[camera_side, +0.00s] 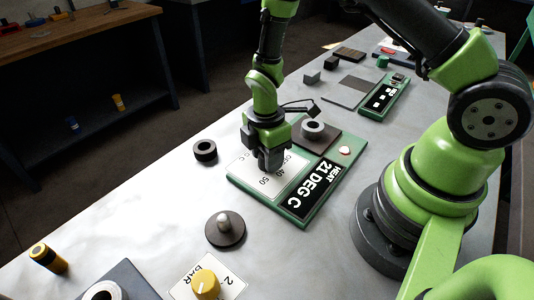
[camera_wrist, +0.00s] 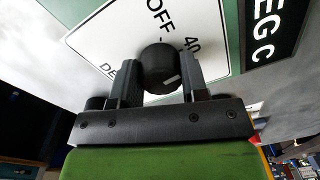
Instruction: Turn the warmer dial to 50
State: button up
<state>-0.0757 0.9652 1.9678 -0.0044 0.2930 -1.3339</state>
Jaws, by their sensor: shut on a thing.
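The warmer is a green unit (camera_side: 296,217) on the table with a white dial plate (camera_side: 283,187) and a black display (camera_side: 314,190) reading HEAT 21 DEG C. My gripper (camera_side: 271,160) points down over the plate and hides the dial in the side view. In the wrist view, the black round dial (camera_wrist: 158,66) sits between my two fingers, and my gripper (camera_wrist: 157,75) is shut on it. A white mark on the dial faces the lower right, away from OFF. OFF and 40 show on the plate (camera_wrist: 115,40); the side view also shows 50.
A dark disc with a peg (camera_side: 225,230) and a yellow knob (camera_side: 206,284) are nearer the front. Another green unit (camera_side: 384,97) is behind.

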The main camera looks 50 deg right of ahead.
jog(key=m, duration=1.3)
jog(key=shift+t, duration=0.3)
jog(key=shift+m, duration=0.5)
jog(key=o, duration=0.9)
jog(key=r, duration=1)
jog(key=shift+d, duration=0.25)
